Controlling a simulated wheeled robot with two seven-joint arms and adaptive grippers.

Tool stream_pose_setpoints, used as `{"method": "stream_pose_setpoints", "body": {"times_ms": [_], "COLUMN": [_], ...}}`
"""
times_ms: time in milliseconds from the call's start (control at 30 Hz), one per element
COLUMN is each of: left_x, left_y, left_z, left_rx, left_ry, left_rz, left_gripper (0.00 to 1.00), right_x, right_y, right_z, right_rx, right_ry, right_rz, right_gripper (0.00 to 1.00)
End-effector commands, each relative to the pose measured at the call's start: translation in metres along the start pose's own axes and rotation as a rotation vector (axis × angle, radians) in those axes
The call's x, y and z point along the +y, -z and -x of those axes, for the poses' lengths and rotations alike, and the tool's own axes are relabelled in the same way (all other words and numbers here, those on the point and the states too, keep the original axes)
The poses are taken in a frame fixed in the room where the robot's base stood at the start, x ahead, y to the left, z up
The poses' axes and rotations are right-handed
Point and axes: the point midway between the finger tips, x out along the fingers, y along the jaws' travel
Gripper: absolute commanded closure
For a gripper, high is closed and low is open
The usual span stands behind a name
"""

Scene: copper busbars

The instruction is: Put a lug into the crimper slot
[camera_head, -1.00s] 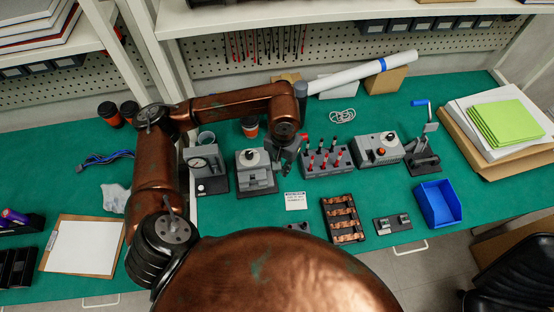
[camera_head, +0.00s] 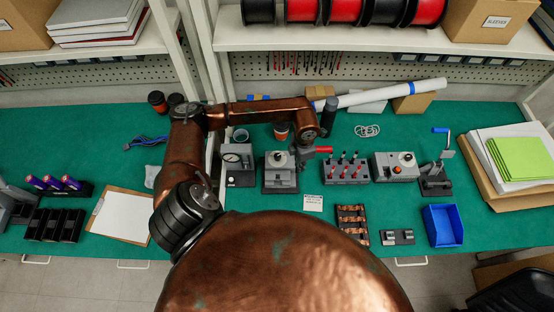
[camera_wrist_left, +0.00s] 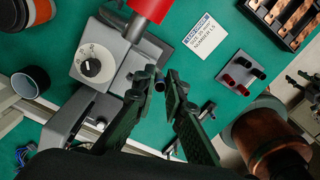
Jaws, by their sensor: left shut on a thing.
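The crimper (camera_head: 280,178) is a grey block with a dial and a red handle (camera_head: 323,149), standing at the middle of the bench. In the left wrist view the crimper (camera_wrist_left: 92,62) is at the upper left, its red handle (camera_wrist_left: 150,8) at the top edge. My left gripper (camera_head: 304,160) is at the right side of the crimper, pointing down. In the left wrist view its fingertips (camera_wrist_left: 163,84) are close together beside the crimper body, shut on a small dark lug (camera_wrist_left: 159,84), mostly hidden. I cannot tell whether the lug touches the slot.
A gauge device (camera_head: 238,168) is left of the crimper. A card (camera_head: 313,203), a copper-bar tray (camera_head: 352,242) and a blue bin (camera_head: 443,225) lie in front. A small plate with red and black pieces (camera_wrist_left: 242,72) is near the card.

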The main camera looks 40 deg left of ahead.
Motion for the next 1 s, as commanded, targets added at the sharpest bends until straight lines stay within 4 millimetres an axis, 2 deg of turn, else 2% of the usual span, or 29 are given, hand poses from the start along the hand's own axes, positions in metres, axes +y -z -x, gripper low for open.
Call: {"method": "stream_pose_setpoints", "body": {"times_ms": [33,100,300,500,700,1000], "left_x": [0.004,0.010,0.027,0.041,0.047,0.048], "left_y": [0.005,0.012,0.035,0.059,0.072,0.075], "left_z": [0.003,-0.002,-0.017,-0.030,-0.038,-0.054], "left_rx": [0.004,0.004,0.008,0.008,0.006,0.007], "left_ry": [0.001,0.000,-0.001,-0.003,-0.001,-0.001], "left_rz": [0.131,0.330,0.903,1.386,1.645,1.698], "left_gripper": [1.00,1.00,1.00,1.00,1.00,1.00], "right_x": [0.001,0.001,0.003,0.005,0.006,0.005], "right_y": [0.002,0.003,0.007,0.009,0.011,0.010], "right_z": [0.014,0.025,0.055,0.079,0.089,0.079], "right_rx": [0.000,0.001,0.002,0.003,0.004,0.004], "right_ry": [0.000,-0.001,-0.002,-0.003,-0.004,-0.004], "right_rz": [0.000,0.000,0.000,0.000,0.000,0.000], "right_gripper": [0.58,0.58,0.58,0.58,0.58,0.58]}}
